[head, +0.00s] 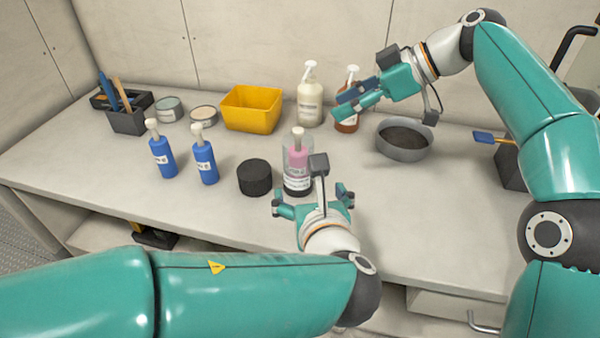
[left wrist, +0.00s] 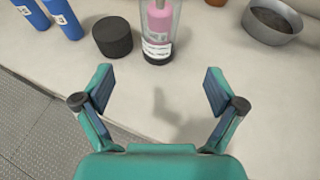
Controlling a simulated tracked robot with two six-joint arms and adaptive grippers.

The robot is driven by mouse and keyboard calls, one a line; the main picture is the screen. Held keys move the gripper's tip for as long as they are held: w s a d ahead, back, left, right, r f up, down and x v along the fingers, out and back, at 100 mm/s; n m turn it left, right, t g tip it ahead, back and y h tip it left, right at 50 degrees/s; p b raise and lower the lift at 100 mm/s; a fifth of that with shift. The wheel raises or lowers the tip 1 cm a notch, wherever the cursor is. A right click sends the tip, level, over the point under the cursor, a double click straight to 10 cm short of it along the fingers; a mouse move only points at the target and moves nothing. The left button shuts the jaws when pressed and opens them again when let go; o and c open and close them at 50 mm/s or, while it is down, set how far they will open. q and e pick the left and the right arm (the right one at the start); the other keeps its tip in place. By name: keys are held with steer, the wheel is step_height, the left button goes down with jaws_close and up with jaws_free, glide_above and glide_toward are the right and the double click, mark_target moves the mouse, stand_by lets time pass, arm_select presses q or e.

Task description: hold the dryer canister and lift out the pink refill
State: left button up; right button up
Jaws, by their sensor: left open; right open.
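The dryer canister (head: 297,185) stands upright on the bench, a clear cylinder with a dark base and a white label. The pink refill (head: 298,159) sits inside it, with a pale knob on top. My left gripper (head: 313,196) is open and empty at the bench's front side, just short of the canister. In the left wrist view the canister (left wrist: 157,50) stands beyond the open fingers, roughly centred between them and apart from them. My right gripper (head: 350,104) is open and empty, above the bench behind and to the right of the canister, in front of the amber pump bottle.
A black round lid (head: 254,177) lies left of the canister. Two blue bottles (head: 162,157) stand further left. A yellow bin (head: 251,109), a white pump bottle (head: 310,98) and an amber one (head: 347,122) stand behind. A grey round pan (head: 404,141) is at right.

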mark_target(300, 170)
arm_select(q)
steer(key=x, duration=1.5)
steer(key=shift+a+f, duration=0.1)
steer(key=shift+f, duration=0.05)
